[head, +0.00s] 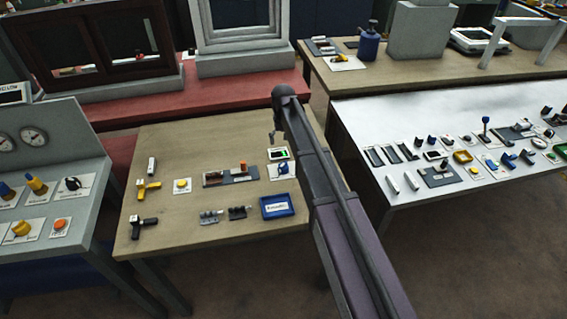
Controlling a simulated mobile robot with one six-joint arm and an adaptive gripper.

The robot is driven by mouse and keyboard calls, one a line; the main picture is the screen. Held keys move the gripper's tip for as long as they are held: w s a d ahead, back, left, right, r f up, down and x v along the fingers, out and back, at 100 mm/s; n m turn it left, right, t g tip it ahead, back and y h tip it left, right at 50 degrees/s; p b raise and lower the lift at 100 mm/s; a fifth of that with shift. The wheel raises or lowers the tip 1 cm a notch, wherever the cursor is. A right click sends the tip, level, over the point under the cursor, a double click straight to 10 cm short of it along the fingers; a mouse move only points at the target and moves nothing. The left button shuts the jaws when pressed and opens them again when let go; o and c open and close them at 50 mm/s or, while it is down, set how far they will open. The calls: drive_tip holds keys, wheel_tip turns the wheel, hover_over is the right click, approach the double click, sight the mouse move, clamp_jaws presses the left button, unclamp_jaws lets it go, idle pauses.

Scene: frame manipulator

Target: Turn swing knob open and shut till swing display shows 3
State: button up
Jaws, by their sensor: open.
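A small display (278,153) with a dark screen and a bit of green sits in a white frame on the wooden table; its reading is too small to make out. Just below it is a blue knob (284,168) on a white plate, partly beside my arm. I cannot read any label, so I cannot tell whether these are the swing display and swing knob. My gripper (272,138) hangs from the arm's end, small in the picture, above the table's back right part near the display. It is open, with nothing seen in it.
The wooden table (190,242) also holds a yellow button (182,185), a blue tray (277,206) and small tools. A grey console (50,130) with knobs stands left. A white table (375,110) full of parts stands right. A red-brown window frame (98,45) stands behind.

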sight(283, 164)
drive_tip(key=shift+f, duration=0.15)
wheel_tip(283, 164, down, 14)
drive_tip(key=b, duration=1.4)
drive_tip(key=shift+r, duration=0.25)
drive_tip(key=shift+s, duration=0.1)
idle(0.3)
drive_tip(key=c, duration=1.2)
